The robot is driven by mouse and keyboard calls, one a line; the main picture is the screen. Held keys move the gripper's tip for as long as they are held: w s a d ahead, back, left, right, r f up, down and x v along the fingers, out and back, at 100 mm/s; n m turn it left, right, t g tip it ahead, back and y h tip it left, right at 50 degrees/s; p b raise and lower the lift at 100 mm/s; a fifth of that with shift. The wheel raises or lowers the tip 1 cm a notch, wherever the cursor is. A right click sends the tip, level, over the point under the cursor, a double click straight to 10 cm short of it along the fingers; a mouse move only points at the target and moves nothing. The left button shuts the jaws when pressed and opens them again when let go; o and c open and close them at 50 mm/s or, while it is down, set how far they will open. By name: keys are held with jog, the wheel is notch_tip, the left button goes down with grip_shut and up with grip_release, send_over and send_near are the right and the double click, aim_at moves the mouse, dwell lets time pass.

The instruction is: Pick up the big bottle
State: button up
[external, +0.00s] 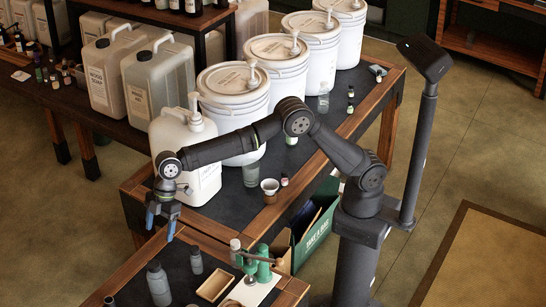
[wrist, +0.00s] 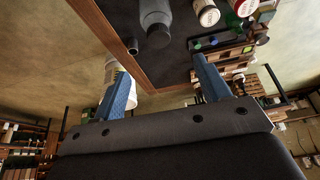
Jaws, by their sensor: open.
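The big bottle (external: 158,286) is dark grey with a narrower neck and stands upright on the low front table. A smaller grey bottle (external: 196,262) stands behind it to the right. My gripper (external: 161,226) is open and empty, above and apart from the big bottle, near the table's back left edge. In the wrist view the big bottle (wrist: 155,20) shows at the top, beyond and between the two blue fingers (wrist: 163,72).
A green box (external: 314,235) stands between the tables.

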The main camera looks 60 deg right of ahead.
aim_at(149, 268)
jog(key=x, duration=1.4)
jog(key=shift+w+a+f, duration=0.25)
jog(key=shift+f, duration=0.05)
jog(key=c, duration=1.3)
jog(key=shift+r, duration=0.1)
